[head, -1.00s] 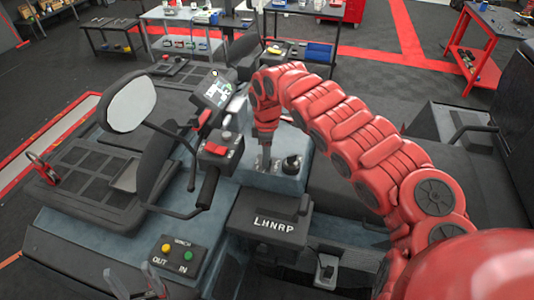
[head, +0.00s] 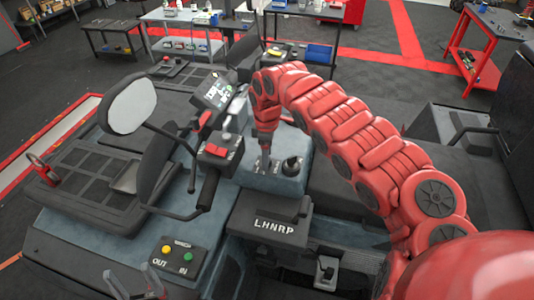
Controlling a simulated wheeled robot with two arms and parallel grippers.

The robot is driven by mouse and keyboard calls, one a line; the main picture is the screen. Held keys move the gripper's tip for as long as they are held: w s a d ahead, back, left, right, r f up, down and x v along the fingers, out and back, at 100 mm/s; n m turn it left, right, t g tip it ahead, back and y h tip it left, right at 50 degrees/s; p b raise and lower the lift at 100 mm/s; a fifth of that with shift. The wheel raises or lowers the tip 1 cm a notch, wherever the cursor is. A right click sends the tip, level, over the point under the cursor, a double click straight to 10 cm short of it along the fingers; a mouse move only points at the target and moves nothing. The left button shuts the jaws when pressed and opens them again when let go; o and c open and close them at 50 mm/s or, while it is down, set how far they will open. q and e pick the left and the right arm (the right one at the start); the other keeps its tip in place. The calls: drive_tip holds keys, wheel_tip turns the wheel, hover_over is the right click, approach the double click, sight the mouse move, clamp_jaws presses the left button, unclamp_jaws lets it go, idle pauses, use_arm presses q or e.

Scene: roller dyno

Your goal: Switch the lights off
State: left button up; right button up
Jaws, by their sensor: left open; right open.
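The vehicle's dash panel (head: 262,181) is blue-grey and sits behind the handlebar. My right gripper (head: 264,163) points down at this panel, its fingertips at or just above a small control there. The fingers largely hide that control, and I cannot tell whether they touch it. A black round knob (head: 292,165) stands just right of the fingers. A red switch (head: 215,151) sits on the handlebar's control block. The lit display (head: 215,92) is behind it. My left gripper (head: 136,286) is open and empty at the bottom left edge, partly cut off.
A winch box (head: 175,257) with yellow and green buttons lies at the front left. A black LHNRP shifter housing (head: 270,222) is in the middle. A mirror (head: 131,106) and the black handlebar grip (head: 208,189) stand left of my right gripper. Tables stand well behind.

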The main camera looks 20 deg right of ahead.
wheel_tip(320, 180, up, 17)
drive_tip(key=p, duration=0.3)
idle(0.3)
